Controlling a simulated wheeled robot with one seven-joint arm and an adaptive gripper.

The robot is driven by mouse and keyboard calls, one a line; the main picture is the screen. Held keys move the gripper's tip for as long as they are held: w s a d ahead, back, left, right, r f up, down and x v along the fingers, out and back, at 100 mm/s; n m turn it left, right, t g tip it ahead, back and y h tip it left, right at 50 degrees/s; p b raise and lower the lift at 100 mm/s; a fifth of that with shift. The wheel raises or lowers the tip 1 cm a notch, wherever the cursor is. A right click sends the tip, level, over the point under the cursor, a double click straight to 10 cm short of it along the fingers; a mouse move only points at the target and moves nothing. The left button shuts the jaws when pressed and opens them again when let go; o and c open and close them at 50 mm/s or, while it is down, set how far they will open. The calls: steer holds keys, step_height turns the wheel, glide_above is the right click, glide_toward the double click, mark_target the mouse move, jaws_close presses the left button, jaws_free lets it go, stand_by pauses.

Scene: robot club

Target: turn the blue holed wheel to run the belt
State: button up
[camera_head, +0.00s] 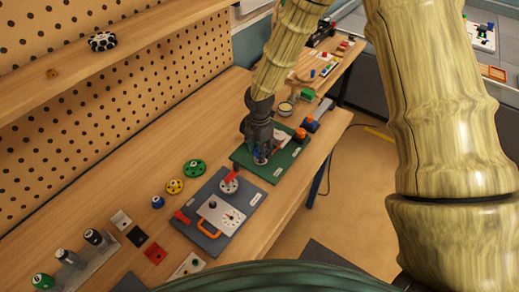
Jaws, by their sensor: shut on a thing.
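My gripper (261,158) points down over the green board (281,163) on the workbench. It is shut, with its fingers at a small blue wheel (257,155) near the board's left part. The fingers hide most of this wheel, so its holes cannot be made out. An orange knob-like part (300,134) stands at the board's right edge. The belt is too small or hidden to tell.
A grey board (235,240) with a red lever and an orange handle lies just left of the green board. Green, yellow and blue wheels lie along its back side. Blue-and-orange parts (312,123) stand beyond. The bench edge (318,165) is close on the right.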

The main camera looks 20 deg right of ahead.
steer(key=m, duration=0.3)
steer(key=m+b, duration=0.1)
steer(key=m, duration=0.2)
steer(key=shift+w+m, duration=0.2)
steer(key=shift+m, duration=0.1)
steer(key=m+b, duration=0.1)
steer(key=m, duration=0.5)
steer(key=shift+w, duration=0.15)
steer(key=m, duration=0.3)
steer(key=m+b, duration=0.1)
steer(key=m, duration=0.2)
steer(key=shift+w+d+m, duration=0.1)
steer(key=shift+d+m, duration=0.1)
steer(key=shift+m, duration=0.2)
steer(key=m, duration=0.6)
steer(key=shift+d, duration=0.15)
steer(key=shift+m, duration=0.3)
steer(key=o, duration=1)
